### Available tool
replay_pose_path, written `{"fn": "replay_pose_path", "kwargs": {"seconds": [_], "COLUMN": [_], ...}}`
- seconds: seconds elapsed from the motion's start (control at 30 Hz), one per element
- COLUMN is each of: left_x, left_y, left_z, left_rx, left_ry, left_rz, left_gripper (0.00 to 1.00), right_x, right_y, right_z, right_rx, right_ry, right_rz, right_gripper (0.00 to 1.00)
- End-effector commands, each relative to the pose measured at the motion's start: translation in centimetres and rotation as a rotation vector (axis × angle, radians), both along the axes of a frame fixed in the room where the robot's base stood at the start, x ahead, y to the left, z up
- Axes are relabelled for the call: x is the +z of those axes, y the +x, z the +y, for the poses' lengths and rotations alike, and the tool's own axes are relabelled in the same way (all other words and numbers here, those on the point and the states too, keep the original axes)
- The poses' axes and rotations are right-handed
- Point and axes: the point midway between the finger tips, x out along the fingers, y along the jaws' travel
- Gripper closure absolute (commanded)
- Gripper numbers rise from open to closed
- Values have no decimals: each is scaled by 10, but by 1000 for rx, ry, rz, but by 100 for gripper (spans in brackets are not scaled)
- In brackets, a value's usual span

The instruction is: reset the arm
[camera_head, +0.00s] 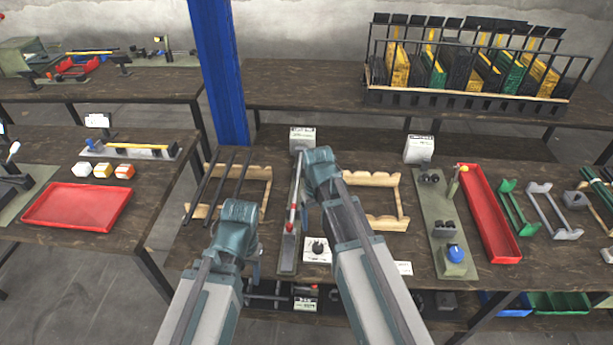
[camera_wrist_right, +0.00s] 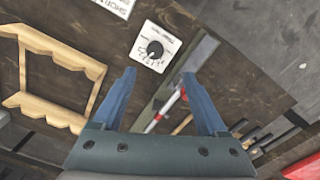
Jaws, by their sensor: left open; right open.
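My left gripper (camera_head: 238,218) hangs over the front of the central bench, below the left wooden frame in the head view. Its fingers are mostly hidden behind its wrist. My right gripper (camera_head: 320,168) is over the bench between the two wooden frames. In the right wrist view my right gripper (camera_wrist_right: 159,76) is open, with its two blue fingers apart and nothing held. A grey bar with a red-tipped lever (camera_wrist_right: 170,103) shows beyond and between the fingers, apart from them.
Below are a dial plate (camera_head: 317,250), left wooden frame (camera_head: 267,190) with dark rods, and right wooden frame (camera_head: 399,200). To the right are a green board (camera_head: 437,225) and red tray (camera_head: 490,215). A blue post (camera_head: 220,70) stands behind.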

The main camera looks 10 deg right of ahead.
Motion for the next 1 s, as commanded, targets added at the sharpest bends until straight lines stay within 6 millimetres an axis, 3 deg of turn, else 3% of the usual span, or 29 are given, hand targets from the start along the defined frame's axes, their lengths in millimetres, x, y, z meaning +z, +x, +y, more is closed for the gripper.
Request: {"fn": "replay_pose_path", "kwargs": {"seconds": [0.03, 0.2, 0.4, 0.53, 1.0], "left_x": [0, 0, 0, 0, 0], "left_y": [0, 0, 0, 0, 0], "left_z": [0, 0, 0, 0, 0], "left_rx": [0, 0, 0, 0, 0], "left_ry": [0, 0, 0, 0, 0], "left_rz": [0, 0, 0, 0, 0], "left_gripper": [41, 41, 41, 41, 41], "right_x": [0, 1, 1, 2, 2], "right_y": [-21, -84, -131, -138, -137], "right_z": [16, 63, 89, 94, 94], "right_rx": [23, 99, 154, 162, 162], "right_ry": [-8, -52, -90, -99, -99], "right_rz": [5, 21, 28, 30, 30], "right_gripper": [24, 24, 24, 24, 24]}}
